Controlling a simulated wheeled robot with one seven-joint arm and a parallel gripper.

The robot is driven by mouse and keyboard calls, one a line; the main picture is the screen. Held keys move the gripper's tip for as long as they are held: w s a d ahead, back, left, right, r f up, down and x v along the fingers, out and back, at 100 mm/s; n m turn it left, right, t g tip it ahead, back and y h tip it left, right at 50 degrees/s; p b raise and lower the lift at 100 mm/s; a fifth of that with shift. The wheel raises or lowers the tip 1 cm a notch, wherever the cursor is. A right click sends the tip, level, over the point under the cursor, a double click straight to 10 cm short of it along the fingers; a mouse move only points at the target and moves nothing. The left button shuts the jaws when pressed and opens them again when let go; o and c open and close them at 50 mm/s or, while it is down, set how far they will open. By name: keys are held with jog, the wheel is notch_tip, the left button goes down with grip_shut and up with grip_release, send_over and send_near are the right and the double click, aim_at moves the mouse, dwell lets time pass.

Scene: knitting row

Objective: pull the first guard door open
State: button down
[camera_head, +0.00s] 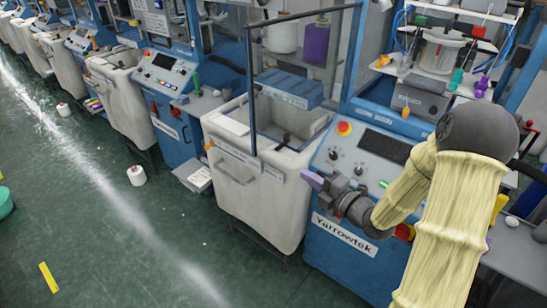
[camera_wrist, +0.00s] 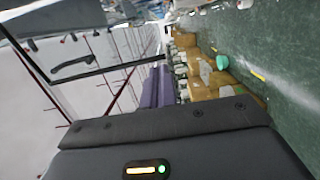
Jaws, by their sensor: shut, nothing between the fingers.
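The first guard door (camera_head: 250,90) is a clear panel in a thin dark frame. It seems to stand out from the blue knitting machine, over the white bin, but its exact angle is hard to tell. In the wrist view, a dark frame bar and a black handle (camera_wrist: 78,66) show at the left, apart from the fingers. My gripper (camera_head: 313,180) is shut and empty, with purple fingertips, which also show in the wrist view (camera_wrist: 158,87). It is in front of the control panel, low and to the right of the door's free edge, not touching the door.
The white bin (camera_head: 235,205) with a front handle stands below the door, left of my gripper. The control panel (camera_head: 370,150) with a red button is close behind my wrist. A white yarn cone (camera_head: 136,176) stands on the green floor, which is mostly clear at left.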

jog(key=shift+a, duration=0.1)
jog(key=p, duration=0.6)
send_near(266, 148)
jog(key=x, duration=0.6)
jog(key=shift+w+a+r, duration=0.15)
jog(key=shift+w+a, duration=0.2)
